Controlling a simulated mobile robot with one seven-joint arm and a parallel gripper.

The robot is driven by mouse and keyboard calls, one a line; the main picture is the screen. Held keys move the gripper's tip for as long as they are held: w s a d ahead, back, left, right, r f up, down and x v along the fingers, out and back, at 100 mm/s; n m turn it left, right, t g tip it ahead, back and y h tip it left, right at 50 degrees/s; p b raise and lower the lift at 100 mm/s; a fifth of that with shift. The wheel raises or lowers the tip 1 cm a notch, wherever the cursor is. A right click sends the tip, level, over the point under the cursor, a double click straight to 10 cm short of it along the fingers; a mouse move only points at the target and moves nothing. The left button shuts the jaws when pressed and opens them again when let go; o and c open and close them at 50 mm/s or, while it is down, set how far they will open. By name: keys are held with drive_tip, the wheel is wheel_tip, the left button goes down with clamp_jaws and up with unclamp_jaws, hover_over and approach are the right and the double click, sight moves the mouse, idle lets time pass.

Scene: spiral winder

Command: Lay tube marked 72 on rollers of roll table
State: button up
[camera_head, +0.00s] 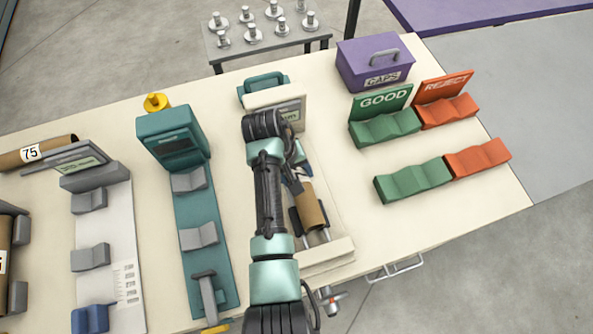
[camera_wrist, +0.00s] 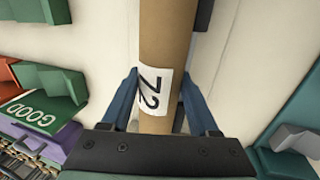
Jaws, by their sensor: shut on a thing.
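The brown cardboard tube (camera_head: 310,205) is in my gripper (camera_head: 301,183), over the roll table (camera_head: 335,250) and lined up along its dark rollers (camera_head: 296,222). In the wrist view, the tube (camera_wrist: 165,35) carries a white label reading 72, and the blue fingers of my gripper (camera_wrist: 158,80) are shut on its two sides. A dark roller (camera_wrist: 204,15) shows beside it there. I cannot tell whether the tube touches the rollers. My arm hides its far end in the head view.
Green GOOD cradles (camera_head: 385,128) and orange REJECT cradles (camera_head: 448,110) stand to the right, with a purple CAPS box (camera_head: 375,62) behind. A teal fixture (camera_head: 180,140) stands to the left. Another tube, marked 75 (camera_head: 40,152), lies at the far left.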

drive_tip(key=shift+f, duration=0.6)
drive_tip(key=o, duration=1.5)
drive_tip(key=b+v, duration=0.1)
drive_tip(key=v, duration=1.2)
